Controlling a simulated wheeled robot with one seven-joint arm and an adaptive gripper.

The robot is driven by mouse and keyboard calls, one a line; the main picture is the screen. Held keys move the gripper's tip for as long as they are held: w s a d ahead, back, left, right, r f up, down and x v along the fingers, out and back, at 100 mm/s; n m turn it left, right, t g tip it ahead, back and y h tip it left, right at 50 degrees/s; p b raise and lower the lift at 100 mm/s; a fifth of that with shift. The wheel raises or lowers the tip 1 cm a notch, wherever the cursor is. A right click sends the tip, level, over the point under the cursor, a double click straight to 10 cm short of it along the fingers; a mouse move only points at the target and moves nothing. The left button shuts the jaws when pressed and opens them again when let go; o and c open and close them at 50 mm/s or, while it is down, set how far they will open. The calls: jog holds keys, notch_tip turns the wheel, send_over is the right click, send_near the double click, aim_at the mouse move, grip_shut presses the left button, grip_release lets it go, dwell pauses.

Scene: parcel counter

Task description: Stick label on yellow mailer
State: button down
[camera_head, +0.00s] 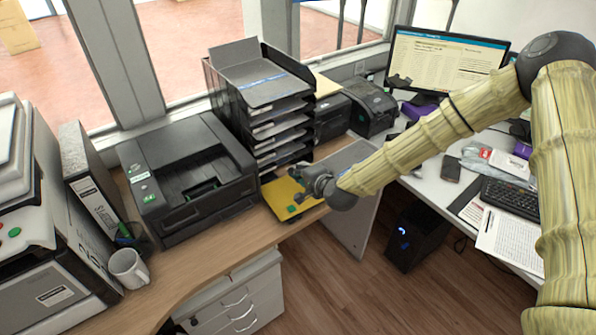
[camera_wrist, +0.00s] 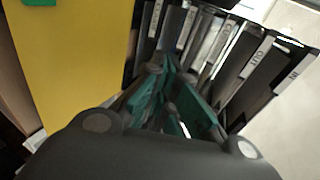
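The yellow mailer (camera_head: 284,191) lies on the wooden counter in front of the tray stack. It fills the left of the wrist view (camera_wrist: 70,60). A small green square, seemingly the label (camera_head: 291,208), shows on the mailer near its front edge; part of it also shows at the top left of the wrist view (camera_wrist: 40,2). My gripper (camera_head: 314,184) is over the mailer's right side, apart from the green square. In the wrist view its teal-padded fingers (camera_wrist: 176,85) look parted, with nothing visible between them. The exact gap at the tips is hard to judge.
A black tray stack (camera_head: 262,85) stands just behind the mailer. A black printer (camera_head: 184,175) is to its left, with a white mug (camera_head: 129,267) further left. The counter's front edge is close to the mailer. A white desk with a keyboard (camera_head: 512,197) is at right.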

jog(key=b, duration=0.2)
send_over(299, 190)
jog(key=s, duration=0.3)
jog(key=shift+w+f, duration=0.2)
jog(key=shift+f, duration=2.5)
jog(key=shift+a+f+b, duration=0.1)
jog(key=shift+f+b, duration=1.35)
jog(key=shift+b, duration=0.05)
jog(key=c, duration=1.6)
grip_release()
jog(key=shift+o, duration=0.2)
jog(key=shift+s, duration=0.1)
jog(key=shift+p+v, duration=0.75)
jog(key=shift+v, duration=1.9)
jog(key=shift+r, duration=0.1)
